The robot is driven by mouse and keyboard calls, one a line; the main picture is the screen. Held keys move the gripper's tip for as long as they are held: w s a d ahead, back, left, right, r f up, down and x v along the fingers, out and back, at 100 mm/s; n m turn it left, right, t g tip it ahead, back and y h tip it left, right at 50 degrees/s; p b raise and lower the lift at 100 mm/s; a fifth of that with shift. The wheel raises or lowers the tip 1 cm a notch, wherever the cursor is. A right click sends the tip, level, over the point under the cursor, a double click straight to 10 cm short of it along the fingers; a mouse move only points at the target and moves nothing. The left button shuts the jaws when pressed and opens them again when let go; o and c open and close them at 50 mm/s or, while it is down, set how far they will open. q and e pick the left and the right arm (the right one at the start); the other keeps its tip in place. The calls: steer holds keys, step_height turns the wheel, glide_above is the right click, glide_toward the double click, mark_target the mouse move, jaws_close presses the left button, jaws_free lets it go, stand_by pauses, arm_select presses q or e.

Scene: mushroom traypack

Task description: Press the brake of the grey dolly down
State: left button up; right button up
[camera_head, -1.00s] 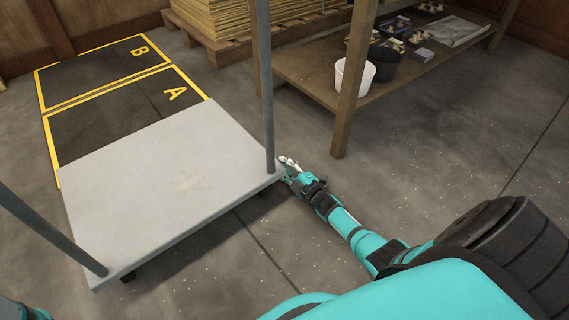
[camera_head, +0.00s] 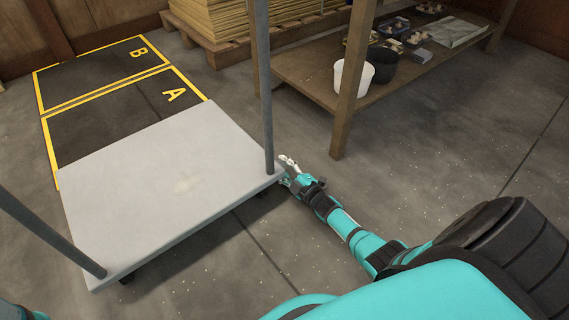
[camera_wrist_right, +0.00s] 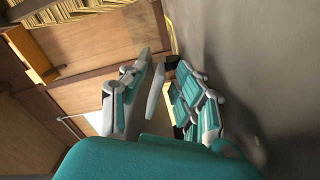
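The grey dolly (camera_head: 150,200) stands on the floor in the head view, with a flat platform and two upright grey posts. Its brake cannot be made out; the space under the platform is mostly hidden. My right gripper (camera_head: 288,164) is low beside the platform's right corner, near the foot of the right post. Whether it touches the dolly is unclear. In the right wrist view the right gripper's (camera_wrist_right: 164,75) teal and white fingers stand apart, with a pale piece between them that I cannot identify. My left gripper is out of view.
A wooden shelf table (camera_head: 325,85) stands right of the dolly, bearing a white bucket (camera_head: 351,79) and a black bucket (camera_head: 383,65). Yellow-edged floor areas A (camera_head: 100,118) and B (camera_head: 85,73) lie behind the dolly. The floor at right is clear.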

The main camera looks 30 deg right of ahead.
steer(key=s, duration=0.8)
steer(key=s+d, duration=0.1)
steer(key=s, duration=0.3)
